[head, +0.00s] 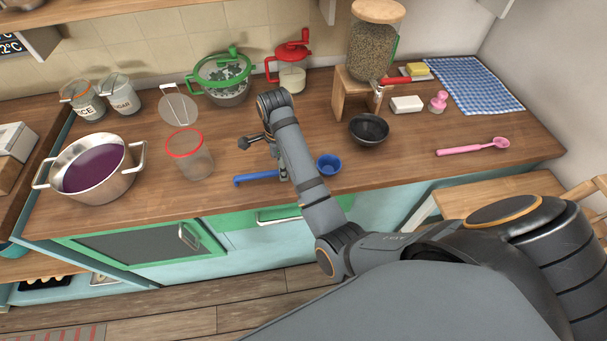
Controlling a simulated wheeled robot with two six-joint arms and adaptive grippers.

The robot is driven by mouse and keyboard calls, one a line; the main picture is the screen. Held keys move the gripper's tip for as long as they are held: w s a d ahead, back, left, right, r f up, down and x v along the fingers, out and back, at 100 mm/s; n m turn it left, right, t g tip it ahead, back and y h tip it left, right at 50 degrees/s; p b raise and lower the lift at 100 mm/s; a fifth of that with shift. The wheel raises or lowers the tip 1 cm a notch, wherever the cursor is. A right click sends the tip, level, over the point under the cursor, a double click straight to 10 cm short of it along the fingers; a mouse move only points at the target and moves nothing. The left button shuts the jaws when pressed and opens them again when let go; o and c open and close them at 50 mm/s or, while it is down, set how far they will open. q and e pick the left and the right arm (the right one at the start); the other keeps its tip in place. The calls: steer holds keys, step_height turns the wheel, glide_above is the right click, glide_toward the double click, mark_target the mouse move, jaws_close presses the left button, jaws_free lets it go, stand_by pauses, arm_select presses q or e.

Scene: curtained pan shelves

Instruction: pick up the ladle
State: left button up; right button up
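A blue ladle lies on the wooden counter near its front edge. Its hooked handle (255,178) points left and its round bowl (329,165) is on the right. The middle of it is hidden behind my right arm. My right gripper (283,168) points down at the ladle's handle, mostly covered by my forearm. I cannot tell whether its fingers are open or shut, or whether they touch the handle. The ladle appears to rest on the counter. My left gripper is not in view.
A steel pot (92,168) of purple liquid and a red-rimmed clear container (190,155) stand left. A black bowl (369,130) and pink spoon (473,147) are right. A green-rimmed colander (224,78) stands behind. The counter's front right is fairly clear.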

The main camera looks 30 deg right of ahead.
step_height(320, 180, down, 2)
steer(key=shift+w+f, duration=0.1)
steer(key=shift+f, duration=0.1)
steer(key=shift+r, duration=0.1)
jaws_close()
stand_by(0.3)
